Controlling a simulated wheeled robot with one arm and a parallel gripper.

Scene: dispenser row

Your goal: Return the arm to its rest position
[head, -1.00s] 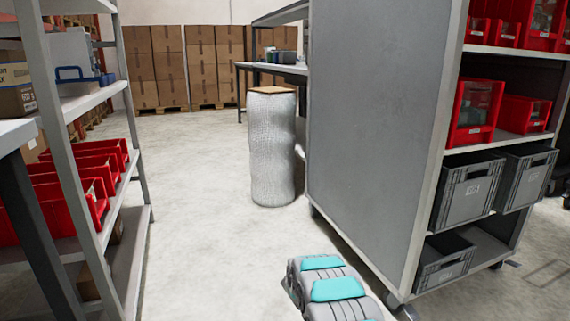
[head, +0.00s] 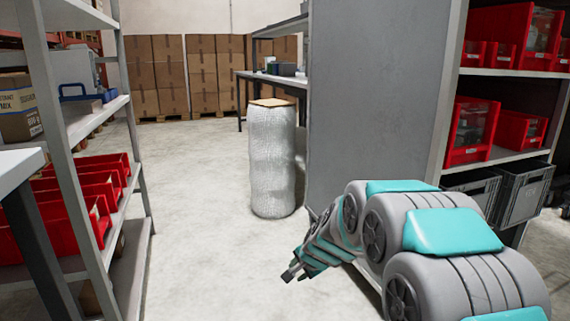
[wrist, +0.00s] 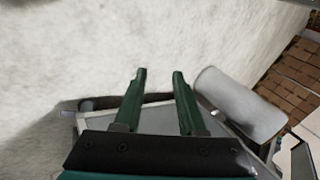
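My gripper (head: 290,273) is at the end of my grey and teal arm, which reaches from the lower right toward the middle of the head view. It hangs over the bare floor, left of the grey shelf unit's side panel. In the wrist view my gripper (wrist: 160,72) shows two green fingers standing apart, with nothing between them. The fingers point over pale floor. My arm covers the lower part of the panel in the head view.
The grey panel (head: 365,95) stands close beside my arm. A wrapped white column (head: 272,160) stands behind and also shows in the wrist view (wrist: 240,103). A shelf (head: 85,120) with red bins (head: 65,238) is at left. Floor (head: 195,220) between is clear.

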